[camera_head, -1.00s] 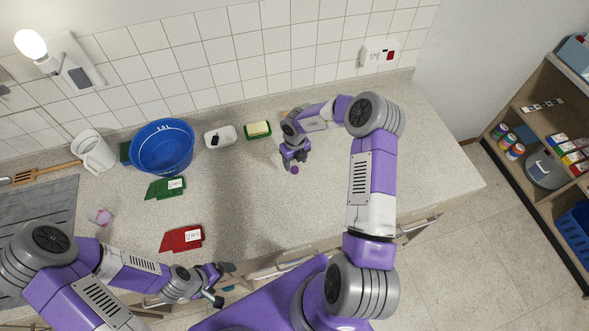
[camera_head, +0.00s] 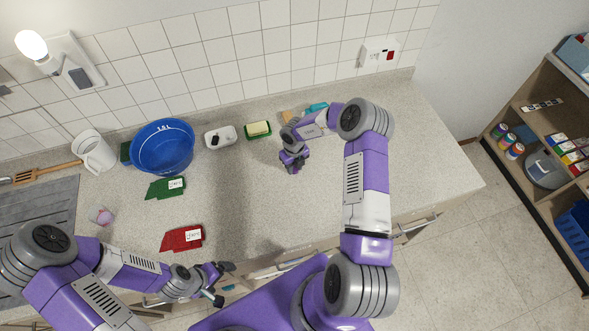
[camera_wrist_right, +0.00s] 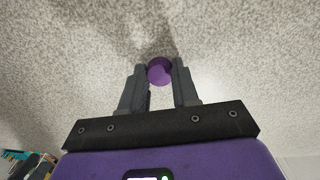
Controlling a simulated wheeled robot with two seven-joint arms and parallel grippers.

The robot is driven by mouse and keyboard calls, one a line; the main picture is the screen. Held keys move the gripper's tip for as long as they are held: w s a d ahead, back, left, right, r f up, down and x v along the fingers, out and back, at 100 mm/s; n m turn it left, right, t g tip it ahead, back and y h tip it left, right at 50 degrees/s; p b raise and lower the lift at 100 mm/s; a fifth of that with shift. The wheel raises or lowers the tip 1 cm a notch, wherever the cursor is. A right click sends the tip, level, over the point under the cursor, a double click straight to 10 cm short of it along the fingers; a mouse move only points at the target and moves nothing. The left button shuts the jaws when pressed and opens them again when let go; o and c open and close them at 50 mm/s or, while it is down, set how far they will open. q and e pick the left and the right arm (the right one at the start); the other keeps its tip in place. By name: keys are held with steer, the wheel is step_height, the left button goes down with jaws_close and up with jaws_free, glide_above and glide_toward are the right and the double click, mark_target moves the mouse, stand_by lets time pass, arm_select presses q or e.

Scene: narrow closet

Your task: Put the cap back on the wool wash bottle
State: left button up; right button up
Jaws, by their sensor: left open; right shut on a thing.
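My right gripper (camera_head: 293,168) points down at the middle-right of the counter and is shut. In the right wrist view, its two grey fingers (camera_wrist_right: 160,80) hold a round purple cap (camera_wrist_right: 160,70) between their tips, above or on the speckled counter; the height is hard to tell. In the head view the cap is hidden by the gripper. My left gripper (camera_head: 221,283) is open and empty at the counter's front edge. I cannot make out the wool wash bottle for sure; a small pink-white thing (camera_head: 101,215) stands at the left and a teal thing (camera_head: 318,107) shows behind my right arm.
Along the wall stand a white jug (camera_head: 92,152), a blue basin (camera_head: 162,148), a white dish (camera_head: 220,138) and a green soap dish (camera_head: 258,131). The counter's right end is clear.

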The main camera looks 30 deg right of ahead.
steer(key=shift+c, duration=0.6)
step_height(320, 180, up, 10)
stand_by(0.4)
